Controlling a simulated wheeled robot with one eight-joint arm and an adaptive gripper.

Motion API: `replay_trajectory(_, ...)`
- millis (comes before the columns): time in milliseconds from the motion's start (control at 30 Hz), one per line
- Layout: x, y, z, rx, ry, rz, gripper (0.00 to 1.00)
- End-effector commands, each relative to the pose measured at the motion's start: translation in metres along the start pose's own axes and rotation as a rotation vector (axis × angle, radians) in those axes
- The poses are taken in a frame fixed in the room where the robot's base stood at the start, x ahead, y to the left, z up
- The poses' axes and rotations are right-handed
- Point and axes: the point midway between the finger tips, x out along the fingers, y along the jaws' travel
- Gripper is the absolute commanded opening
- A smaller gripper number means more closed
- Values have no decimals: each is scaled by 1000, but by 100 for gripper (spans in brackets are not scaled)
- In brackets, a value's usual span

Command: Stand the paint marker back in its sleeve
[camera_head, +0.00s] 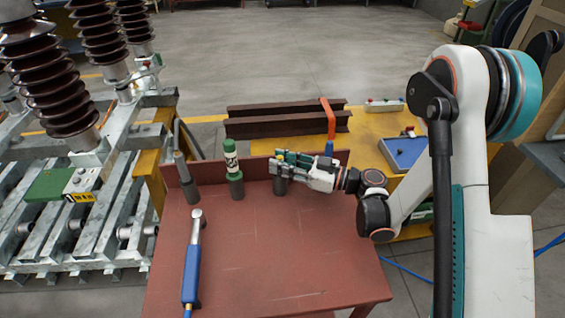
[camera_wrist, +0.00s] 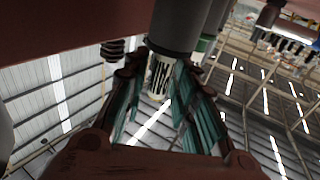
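A marker with a green cap and white label (camera_head: 231,158) stands upright in a dark sleeve (camera_head: 237,187) at the middle of the table's back edge. It also shows partly in the wrist view (camera_wrist: 204,43). My gripper (camera_head: 284,159) is to its right, level, at the top of another grey sleeve (camera_head: 280,186). In the wrist view, that sleeve (camera_wrist: 180,25) hangs at the top, and a white piece with dark stripes (camera_wrist: 160,75) sticks out of it between my green-padded fingers (camera_wrist: 162,85). Whether the pads press on it is unclear. My fingers hide it in the head view.
A third sleeve (camera_head: 191,190) with a grey rod stands at the left of the table. A blue-handled wrench (camera_head: 192,265) lies in front. An orange-and-blue tool (camera_head: 330,125) rises behind my gripper. The red table's right front (camera_head: 290,260) is clear.

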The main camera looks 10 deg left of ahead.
Motion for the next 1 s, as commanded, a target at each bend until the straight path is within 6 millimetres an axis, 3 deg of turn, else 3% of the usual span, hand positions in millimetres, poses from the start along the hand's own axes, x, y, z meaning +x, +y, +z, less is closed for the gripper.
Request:
replay_trajectory(467, 0, 0, -7, 0, 0, 0, 38)
replay_trajectory(1000, 2, 0, -84, 0, 0, 0, 38)
